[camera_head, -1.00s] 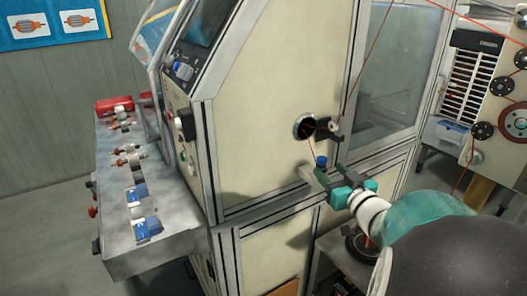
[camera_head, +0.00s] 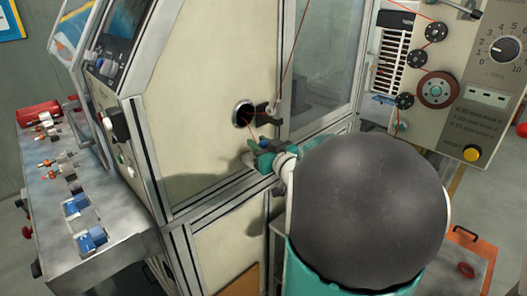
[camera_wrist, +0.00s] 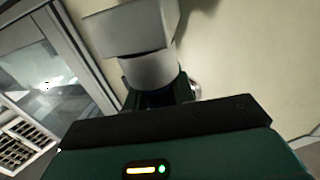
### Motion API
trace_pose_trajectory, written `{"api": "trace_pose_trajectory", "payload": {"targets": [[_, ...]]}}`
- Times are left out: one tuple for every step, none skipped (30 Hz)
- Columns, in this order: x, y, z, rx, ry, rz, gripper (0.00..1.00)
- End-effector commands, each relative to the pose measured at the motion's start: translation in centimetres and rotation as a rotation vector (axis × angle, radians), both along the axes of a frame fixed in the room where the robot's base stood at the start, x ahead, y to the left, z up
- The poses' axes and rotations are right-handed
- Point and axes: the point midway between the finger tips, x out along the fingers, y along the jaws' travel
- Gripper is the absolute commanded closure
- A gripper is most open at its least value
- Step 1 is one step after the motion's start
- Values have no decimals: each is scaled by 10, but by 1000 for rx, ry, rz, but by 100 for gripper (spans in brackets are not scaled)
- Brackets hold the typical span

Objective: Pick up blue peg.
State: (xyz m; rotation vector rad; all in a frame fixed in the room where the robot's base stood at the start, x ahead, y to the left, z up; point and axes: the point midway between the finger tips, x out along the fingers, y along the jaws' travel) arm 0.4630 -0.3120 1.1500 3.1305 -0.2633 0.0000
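The blue peg (camera_head: 264,143) shows in the head view as a small blue spot at the fingers of my gripper (camera_head: 262,153), just below the dark round opening in the machine's cream panel. My gripper is green with dark fingers and reaches up to the peg. The fingers hide most of the peg, and their gap is too small to make out. In the wrist view, the green gripper housing fills the bottom edge. A white cylinder with a grey block (camera_wrist: 140,50) stands behind it, and I cannot tell what it is. The blue peg cannot be made out there.
A dark round opening (camera_head: 243,115) with a black bracket (camera_head: 266,114) and red wire lies close above my gripper. A metal side table (camera_head: 120,245) at left carries blue blocks (camera_head: 92,239) and several small parts. A winding panel with wheels (camera_head: 437,88) stands at right.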

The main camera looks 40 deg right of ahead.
Motion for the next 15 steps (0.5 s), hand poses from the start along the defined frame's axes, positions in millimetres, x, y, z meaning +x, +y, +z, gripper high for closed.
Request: {"api": "trace_pose_trajectory", "payload": {"targets": [[0, 0, 0, 0, 0, 0, 84], [0, 0, 0, 0, 0, 0, 90], [0, 0, 0, 0, 0, 0, 97], [0, 0, 0, 0, 0, 0, 97], [0, 0, 0, 0, 0, 0, 97], [0, 0, 0, 0, 0, 0, 97], [0, 0, 0, 0, 0, 0, 97], [0, 0, 0, 0, 0, 0, 97], [0, 0, 0, 0, 0, 0, 97], [0, 0, 0, 0, 0, 0, 97], [0, 0, 1, 0, 0, 0, 97], [0, 0, 1, 0, 0, 0, 97], [0, 0, 2, 0, -1, 0, 97], [0, 0, 4, -1, -1, 0, 97], [0, 0, 6, -1, -1, 0, 97]]}}
